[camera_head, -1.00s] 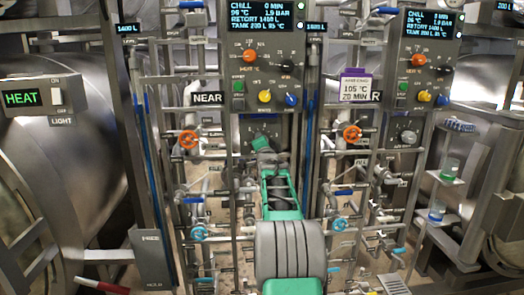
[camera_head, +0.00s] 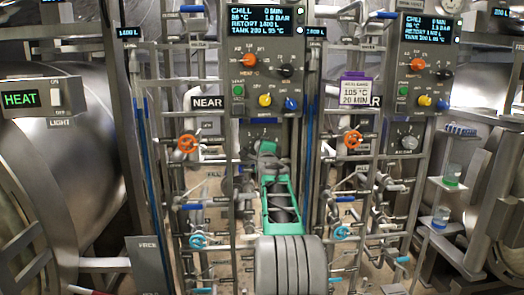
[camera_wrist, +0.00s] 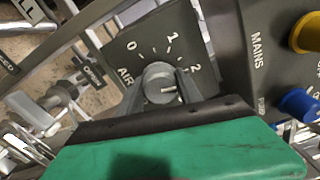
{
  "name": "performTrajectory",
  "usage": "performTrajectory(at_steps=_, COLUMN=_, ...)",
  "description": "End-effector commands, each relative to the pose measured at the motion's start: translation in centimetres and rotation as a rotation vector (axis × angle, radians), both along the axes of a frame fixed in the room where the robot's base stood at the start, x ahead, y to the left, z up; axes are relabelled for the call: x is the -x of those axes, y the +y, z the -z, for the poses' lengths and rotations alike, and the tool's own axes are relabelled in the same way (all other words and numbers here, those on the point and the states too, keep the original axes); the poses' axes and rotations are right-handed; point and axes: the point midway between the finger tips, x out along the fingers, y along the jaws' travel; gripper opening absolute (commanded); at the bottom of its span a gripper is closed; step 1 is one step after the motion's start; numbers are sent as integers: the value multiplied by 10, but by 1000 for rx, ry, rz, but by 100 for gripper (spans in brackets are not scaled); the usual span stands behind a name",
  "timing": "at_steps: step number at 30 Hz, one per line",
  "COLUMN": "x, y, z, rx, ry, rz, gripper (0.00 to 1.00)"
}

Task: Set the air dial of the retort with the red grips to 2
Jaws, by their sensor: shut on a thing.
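The air dial is a grey round knob (camera_wrist: 160,82) on a dark plate marked AIR, 0, 1 and 2 in the wrist view. Its short white mark points to the right, roughly toward the 2 side; I cannot tell the exact setting. My gripper (camera_wrist: 160,90) is shut on the knob, with a finger on each side. In the head view my gripper (camera_head: 267,150) reaches the dial plate (camera_head: 262,127) below the left control panel and hides most of the knob. A red grip (camera_head: 92,292) shows at the bottom left edge.
The left control panel (camera_head: 267,70) has a lit display and coloured knobs. A second panel (camera_head: 427,65) and a similar dial (camera_head: 409,142) are at the right. A purple-topped card (camera_head: 356,90) hangs between them. Pipes and orange valve wheels (camera_head: 187,144) crowd both sides of my arm.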

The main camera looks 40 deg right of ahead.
Motion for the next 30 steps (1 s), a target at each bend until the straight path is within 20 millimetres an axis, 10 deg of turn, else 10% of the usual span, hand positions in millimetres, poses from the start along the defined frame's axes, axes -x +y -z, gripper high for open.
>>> performTrajectory(at_steps=15, x=0, y=1, z=0, rx=-15, ry=-11, rz=-2, gripper=2)
performTrajectory(at_steps=16, x=0, y=1, z=0, rx=-16, ry=-11, rz=-1, gripper=45)
performTrajectory(at_steps=30, x=0, y=0, z=0, rx=-15, ry=-10, rz=0, gripper=64)
